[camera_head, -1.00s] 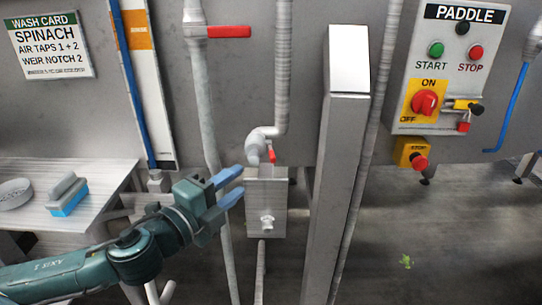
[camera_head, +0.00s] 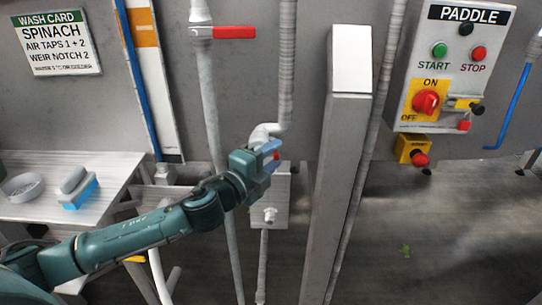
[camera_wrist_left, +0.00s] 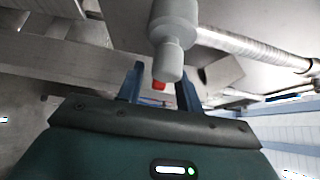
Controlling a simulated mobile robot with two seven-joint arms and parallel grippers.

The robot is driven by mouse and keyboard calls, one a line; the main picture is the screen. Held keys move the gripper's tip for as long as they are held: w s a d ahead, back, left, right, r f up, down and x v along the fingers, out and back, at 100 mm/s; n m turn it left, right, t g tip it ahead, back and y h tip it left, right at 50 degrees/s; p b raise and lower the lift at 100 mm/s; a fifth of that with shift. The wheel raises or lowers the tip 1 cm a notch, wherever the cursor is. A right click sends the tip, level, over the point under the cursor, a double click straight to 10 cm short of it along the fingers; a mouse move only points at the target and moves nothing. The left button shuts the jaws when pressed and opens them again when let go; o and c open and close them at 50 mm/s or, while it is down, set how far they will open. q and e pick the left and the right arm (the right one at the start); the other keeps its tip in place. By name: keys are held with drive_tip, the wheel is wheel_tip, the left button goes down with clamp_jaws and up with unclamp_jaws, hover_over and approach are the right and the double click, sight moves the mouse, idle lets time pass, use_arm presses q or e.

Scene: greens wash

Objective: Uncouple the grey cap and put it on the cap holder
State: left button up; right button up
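A grey pipe elbow (camera_head: 263,133) ends a ribbed hose in the middle of the head view. In the left wrist view a grey cylindrical end piece (camera_wrist_left: 170,60), which looks like the grey cap, shows between and just beyond my finger line; contact cannot be told. My left gripper (camera_head: 271,155) is at the elbow's lower end, its blue fingers partly hiding that end. In the wrist view the left gripper (camera_wrist_left: 160,80) has its fingers apart. A metal box (camera_head: 283,205) with a short stub (camera_head: 270,215) is below; I cannot tell whether this is the cap holder. My right gripper is not in view.
A tall metal post (camera_head: 340,180) stands right of the gripper. A vertical pipe with a red lever (camera_head: 235,32) runs on its left. A side table (camera_head: 110,165) holds a blue-and-grey brush (camera_head: 78,190) and a round dish (camera_head: 22,187). The paddle panel (camera_head: 445,70) is at right.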

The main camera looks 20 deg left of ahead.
use_arm(q)
clamp_jaws()
